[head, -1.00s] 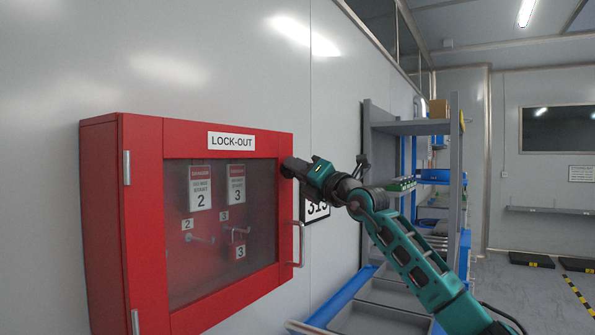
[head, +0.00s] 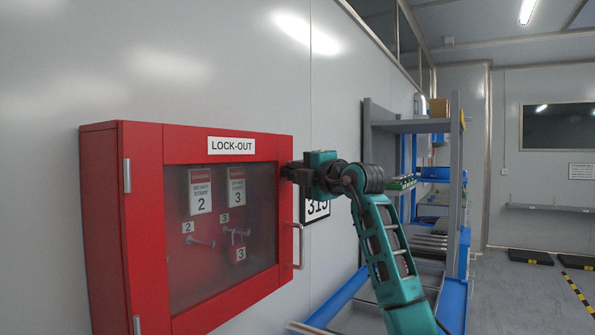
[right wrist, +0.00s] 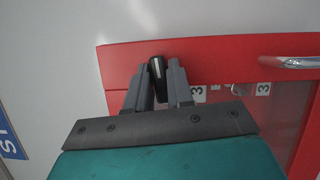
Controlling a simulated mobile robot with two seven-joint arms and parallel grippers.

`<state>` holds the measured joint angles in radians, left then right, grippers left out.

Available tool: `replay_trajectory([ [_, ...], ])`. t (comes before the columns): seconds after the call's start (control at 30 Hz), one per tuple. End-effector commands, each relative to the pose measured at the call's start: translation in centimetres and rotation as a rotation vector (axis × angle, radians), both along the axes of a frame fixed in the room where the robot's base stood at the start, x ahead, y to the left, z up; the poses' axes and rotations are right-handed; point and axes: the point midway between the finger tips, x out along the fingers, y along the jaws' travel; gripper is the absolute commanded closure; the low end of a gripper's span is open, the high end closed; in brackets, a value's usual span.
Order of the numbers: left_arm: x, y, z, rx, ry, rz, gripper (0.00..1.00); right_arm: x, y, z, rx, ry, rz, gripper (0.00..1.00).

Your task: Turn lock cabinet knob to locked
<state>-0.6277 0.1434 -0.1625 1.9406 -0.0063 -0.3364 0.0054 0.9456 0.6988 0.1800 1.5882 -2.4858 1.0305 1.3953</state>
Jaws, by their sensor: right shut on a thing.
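The red lock-out cabinet (head: 145,225) hangs on the wall at the left of the head view, its windowed door closed. My right gripper (head: 288,172) is at the upper right of the door frame, and its wrist hides the knob in the head view. In the right wrist view the black knob (right wrist: 157,76) with a pale mark stands on the red door frame (right wrist: 215,57). My right gripper (right wrist: 160,85) is shut on the knob, one finger on each side. My left gripper is not in view.
A metal door handle (head: 299,245) sits just below my right gripper. Inside the window hang tags (head: 200,190) marked 2 and 3. A number sign (head: 316,209) is on the wall behind my arm. Shelving (head: 410,127) and blue-edged trays (head: 345,295) stand to the right.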

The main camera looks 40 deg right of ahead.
Motion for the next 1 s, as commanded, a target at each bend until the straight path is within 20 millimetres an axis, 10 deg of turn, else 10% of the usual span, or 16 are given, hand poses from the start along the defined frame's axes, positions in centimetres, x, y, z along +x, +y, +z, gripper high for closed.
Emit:
replay_trajectory([
  [0.67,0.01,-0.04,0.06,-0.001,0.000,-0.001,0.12,0.00,0.00,0.04,0.058,0.016,0.001,1.00],
  [0.7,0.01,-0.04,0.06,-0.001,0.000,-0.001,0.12,0.00,0.01,0.04,0.058,0.016,0.001,0.76],
  [1.0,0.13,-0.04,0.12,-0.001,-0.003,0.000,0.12,0.00,0.00,0.03,0.057,0.016,0.001,0.57],
])
